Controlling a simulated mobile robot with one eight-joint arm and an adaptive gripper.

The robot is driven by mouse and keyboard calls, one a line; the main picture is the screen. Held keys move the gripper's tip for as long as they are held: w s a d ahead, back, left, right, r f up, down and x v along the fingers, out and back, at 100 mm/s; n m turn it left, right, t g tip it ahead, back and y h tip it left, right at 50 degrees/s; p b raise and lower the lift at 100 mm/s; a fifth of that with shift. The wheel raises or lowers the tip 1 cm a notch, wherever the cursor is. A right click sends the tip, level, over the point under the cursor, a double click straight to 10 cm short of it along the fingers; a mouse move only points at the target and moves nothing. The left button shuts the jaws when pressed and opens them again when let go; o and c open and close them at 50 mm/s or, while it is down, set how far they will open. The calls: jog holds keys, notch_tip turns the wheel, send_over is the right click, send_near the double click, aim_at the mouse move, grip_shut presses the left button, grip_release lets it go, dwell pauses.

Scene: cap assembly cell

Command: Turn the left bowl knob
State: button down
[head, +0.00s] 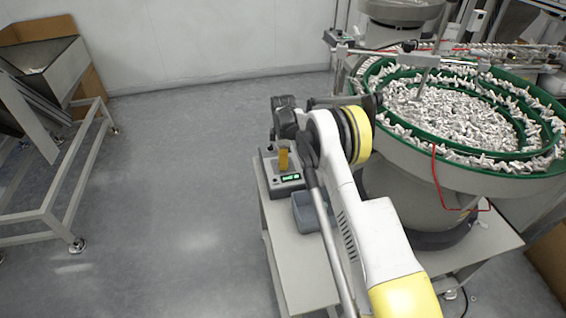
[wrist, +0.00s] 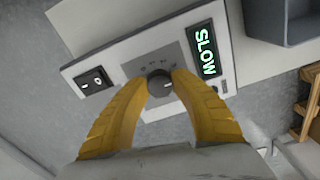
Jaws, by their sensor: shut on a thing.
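The bowl knob (wrist: 160,84) is a dark round dial with a pale pointer mark, on a grey plate of a control box (wrist: 128,68). In the wrist view my gripper (wrist: 160,82) has its two yellow fingers shut on the knob, one on each side. A display (wrist: 205,50) beside the knob reads "SLOW" in green letters. A black rocker switch (wrist: 93,82) sits on the knob's other side. In the head view the control box (head: 286,183) stands on the table, with a yellow finger (head: 283,160) over it; the knob is hidden there.
A grey open bin (head: 308,212) stands beside the control box on the table (head: 305,268). A large green-rimmed feeder bowl (head: 425,160) full of white parts is on the right. A metal hopper frame (head: 50,215) stands at the left. The floor between is clear.

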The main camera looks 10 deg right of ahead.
jog(key=c, duration=1)
grip_release()
notch_tip(320, 180, up, 12)
